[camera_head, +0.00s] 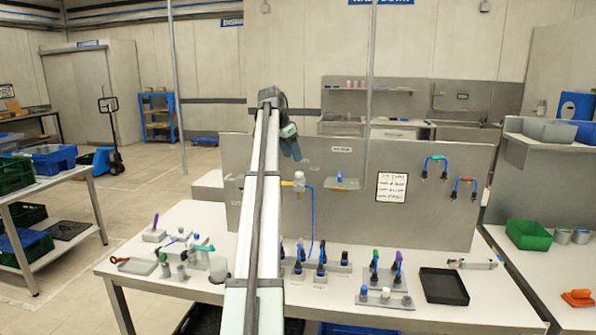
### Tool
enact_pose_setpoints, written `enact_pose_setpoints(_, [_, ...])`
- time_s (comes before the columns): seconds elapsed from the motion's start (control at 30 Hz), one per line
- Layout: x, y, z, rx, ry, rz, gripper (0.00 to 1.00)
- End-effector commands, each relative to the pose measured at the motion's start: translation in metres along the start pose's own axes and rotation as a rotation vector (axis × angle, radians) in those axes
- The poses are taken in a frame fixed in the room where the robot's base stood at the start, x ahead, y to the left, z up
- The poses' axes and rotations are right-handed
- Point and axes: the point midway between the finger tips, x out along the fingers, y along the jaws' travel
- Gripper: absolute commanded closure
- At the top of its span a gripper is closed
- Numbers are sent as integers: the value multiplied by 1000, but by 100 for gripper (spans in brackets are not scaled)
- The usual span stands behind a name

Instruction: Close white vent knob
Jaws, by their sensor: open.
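A small white part (299,175), which looks like the vent knob, sits on a yellow fitting (288,184) on the grey upright panel. A blue hose (313,215) hangs from it to the table. Its exact turn position is too small to tell. My arm reaches up from the bottom middle, just left of the fitting, and hides part of the panel and table. My gripper (294,152) hangs from the arm's far end, above the white knob in the picture and apart from it. It is open, and nothing shows between its fingers.
The white table (190,215) carries several small fixtures with coloured handles, a black tray (443,287) and a grey plate (385,300). A blue part on a small shelf (341,184) and two coloured hose loops (434,160) are on the panel, right of the fitting.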

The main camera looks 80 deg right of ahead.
Motion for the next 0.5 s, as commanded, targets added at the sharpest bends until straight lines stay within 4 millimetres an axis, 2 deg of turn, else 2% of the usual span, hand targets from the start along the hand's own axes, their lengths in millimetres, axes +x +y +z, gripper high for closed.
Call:
enact_pose_setpoints(0.2, [38,0,1,-1,-1,0,43])
enact_pose_setpoints(0.5, [70,0,0,0,0,-1,43])
